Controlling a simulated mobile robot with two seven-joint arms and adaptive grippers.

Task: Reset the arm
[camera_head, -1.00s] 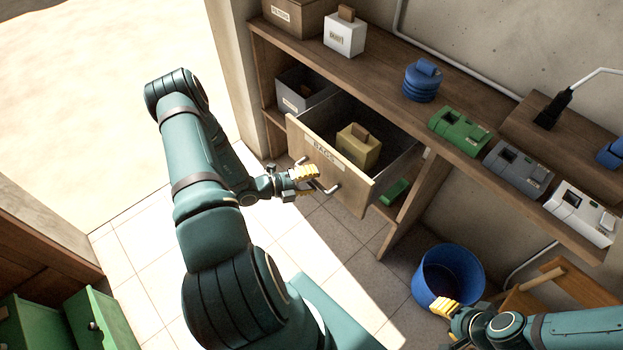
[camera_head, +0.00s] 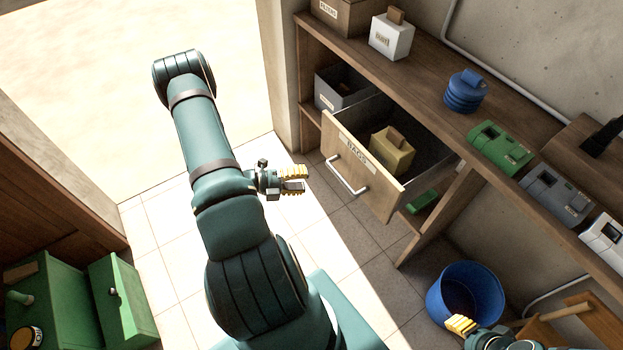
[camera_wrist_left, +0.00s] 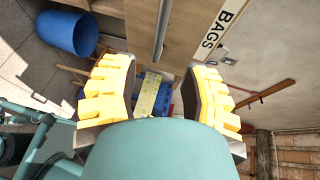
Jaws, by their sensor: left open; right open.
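My left gripper (camera_head: 293,180) is open and empty in the head view, with yellow fingertips. It hangs left of the pulled-out BAGS drawer (camera_head: 378,200), apart from its metal handle (camera_head: 347,176). The left wrist view shows the open yellow fingers (camera_wrist_left: 160,98) with nothing between them. The drawer's label (camera_wrist_left: 222,28) and handle (camera_wrist_left: 162,30) lie ahead. My right gripper (camera_head: 462,326) is open at the lower right, partly cut off by the bottom edge.
A blue bucket (camera_head: 465,290) stands on the floor beside my right gripper. The wooden shelf (camera_head: 425,85) carries a white box (camera_head: 391,38), a blue ribbed container (camera_head: 465,92) and a green device (camera_head: 499,148). Green cabinets (camera_head: 122,300) stand at lower left. The tiled floor between is clear.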

